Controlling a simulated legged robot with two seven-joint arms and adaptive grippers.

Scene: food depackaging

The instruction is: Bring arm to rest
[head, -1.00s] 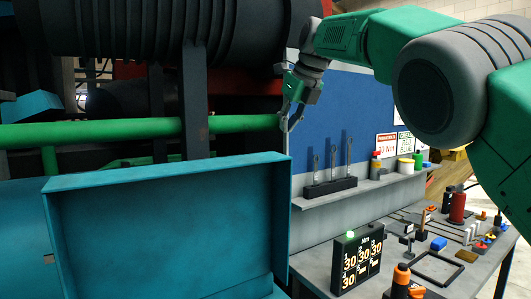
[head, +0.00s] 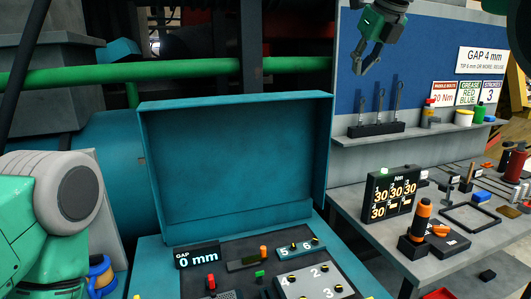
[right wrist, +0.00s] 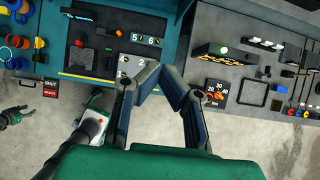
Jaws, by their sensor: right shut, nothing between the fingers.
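My right gripper (head: 364,68) hangs from the top of the head view, in front of the blue back board (head: 430,50) and above the rack of thin upright tools (head: 377,129). It is shut and empty. In the right wrist view its dark fingers (right wrist: 162,76) come together at the tips, over the floor and the edges of the teal case and bench. My left arm (head: 60,205) is at the lower left of the head view, its gripper outside that frame. A dark green gripper-like shape (right wrist: 16,115) shows at the left of the right wrist view; its jaws are unclear.
The open teal case (head: 235,165) holds a panel with a "GAP 0 mm" display (head: 197,255) and numbered sockets. On the grey bench (head: 350,205) stand a lit number display (head: 393,193) and an orange-handled tool (head: 420,220). A green bar (head: 200,72) crosses behind the case.

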